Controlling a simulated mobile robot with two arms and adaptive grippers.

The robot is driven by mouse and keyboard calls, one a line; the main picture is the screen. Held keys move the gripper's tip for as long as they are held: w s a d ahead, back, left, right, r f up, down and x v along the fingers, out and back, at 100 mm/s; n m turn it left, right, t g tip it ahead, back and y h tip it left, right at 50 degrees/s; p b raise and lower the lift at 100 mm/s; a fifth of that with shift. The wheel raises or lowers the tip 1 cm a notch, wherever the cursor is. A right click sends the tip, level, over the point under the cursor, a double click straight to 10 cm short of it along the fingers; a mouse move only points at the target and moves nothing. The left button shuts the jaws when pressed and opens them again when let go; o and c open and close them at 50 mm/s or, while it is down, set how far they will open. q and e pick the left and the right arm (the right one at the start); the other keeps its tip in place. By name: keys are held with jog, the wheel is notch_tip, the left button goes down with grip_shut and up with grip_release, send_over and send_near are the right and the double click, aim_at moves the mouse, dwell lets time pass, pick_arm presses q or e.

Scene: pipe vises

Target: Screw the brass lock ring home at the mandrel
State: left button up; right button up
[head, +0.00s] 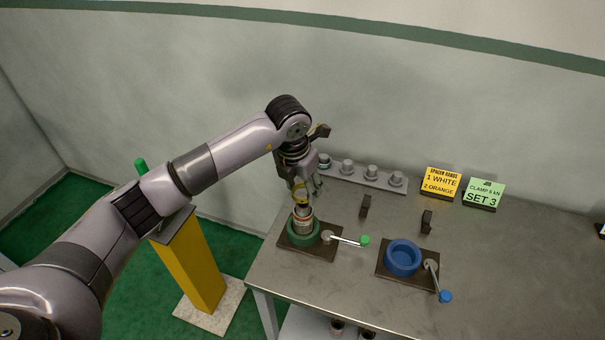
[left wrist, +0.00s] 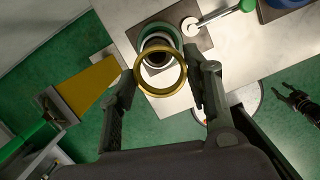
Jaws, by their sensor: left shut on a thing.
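My left gripper (head: 301,187) points down over the green vise and is shut on the brass lock ring (head: 298,196). In the left wrist view the ring (left wrist: 160,92) sits between the two fingers, seen nearly face on. The mandrel (head: 303,219) stands upright in the green vise (head: 303,239), with pale and reddish bands around it. The ring is over the mandrel's top; whether they touch I cannot tell. Through the ring, the mandrel's dark end (left wrist: 158,58) shows off centre. My right gripper (left wrist: 290,97) shows only in the left wrist view, apparently open and empty.
The green vise's lever ends in a green knob (head: 365,240). A blue vise (head: 403,258) stands to the right. Behind are a rack (head: 350,180) of several grey posts, a yellow sign (head: 441,184) and a green sign (head: 484,194). A yellow pillar (head: 188,265) stands left of the table.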

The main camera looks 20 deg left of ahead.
aim_at(302, 205)
pick_arm(q)
jog(key=shift+w+a+r+n, duration=0.15)
jog(key=shift+w+n, duration=0.4)
jog(key=shift+n, duration=0.65)
jog(key=shift+f+b, duration=1.75)
jog(key=shift+f, duration=0.15)
pick_arm(e)
jog(key=shift+s+a+f, duration=0.1)
jog(key=shift+a+f, duration=0.05)
jog(key=shift+f, duration=0.6)
jog(key=shift+s+a+f, duration=0.1)
jog(key=shift+a+f, duration=0.05)
jog(key=shift+f, duration=0.6)
jog(key=shift+f, duration=0.15)
pick_arm(q)
jog(key=shift+f+b, duration=1.05)
pick_arm(e)
jog(key=shift+w+a+f, duration=0.1)
jog(key=shift+a+f, duration=0.1)
jog(key=shift+f, duration=0.7)
jog(key=shift+d+f, duration=0.15)
jog(key=shift+f, duration=0.05)
pick_arm(q)
jog(key=shift+f+b, duration=0.5)
jog(key=shift+b, duration=0.15)
pick_arm(e)
jog(key=shift+f, duration=0.5)
